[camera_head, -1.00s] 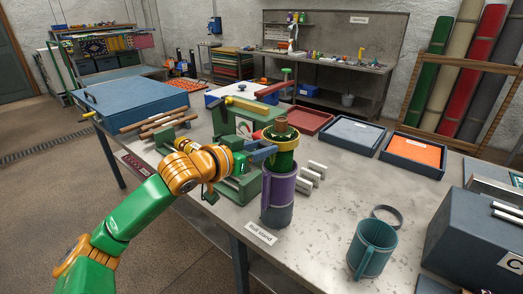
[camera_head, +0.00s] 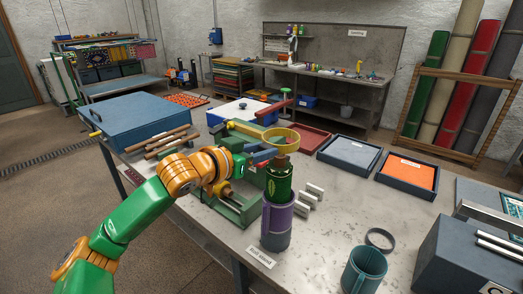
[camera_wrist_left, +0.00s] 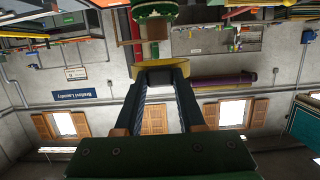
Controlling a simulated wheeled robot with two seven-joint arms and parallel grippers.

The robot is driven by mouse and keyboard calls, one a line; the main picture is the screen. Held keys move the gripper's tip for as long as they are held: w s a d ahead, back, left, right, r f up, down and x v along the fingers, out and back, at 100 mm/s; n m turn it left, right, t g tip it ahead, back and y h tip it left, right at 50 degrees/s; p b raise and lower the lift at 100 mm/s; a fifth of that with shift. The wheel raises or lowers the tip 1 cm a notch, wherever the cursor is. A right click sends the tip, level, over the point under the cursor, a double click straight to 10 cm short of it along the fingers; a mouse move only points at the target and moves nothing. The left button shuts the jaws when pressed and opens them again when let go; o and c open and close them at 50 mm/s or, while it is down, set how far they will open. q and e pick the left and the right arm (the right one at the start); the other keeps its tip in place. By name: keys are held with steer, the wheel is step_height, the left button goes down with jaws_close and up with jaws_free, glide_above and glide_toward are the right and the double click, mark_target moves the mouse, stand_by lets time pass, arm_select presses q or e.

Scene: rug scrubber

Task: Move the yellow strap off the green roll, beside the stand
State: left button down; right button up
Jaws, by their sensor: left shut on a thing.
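The yellow strap (camera_head: 281,138) is a ring held at its left side by my left gripper (camera_head: 263,156), which is shut on it. It appears just above the brown core end (camera_head: 279,161) of the green roll (camera_head: 279,183). The roll stands upright in the purple roll stand (camera_head: 277,228). In the left wrist view the strap (camera_wrist_left: 160,69) lies between the fingertips (camera_wrist_left: 160,78), apart from the green roll (camera_wrist_left: 153,10). My right gripper is out of view.
A teal mug (camera_head: 364,271) and a dark ring (camera_head: 380,240) are right of the stand. Pale metal blocks (camera_head: 312,192) lie close to its right. A green clamp-like device (camera_head: 237,205) is at left. Bare tabletop (camera_head: 335,215) lies between stand and mug.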

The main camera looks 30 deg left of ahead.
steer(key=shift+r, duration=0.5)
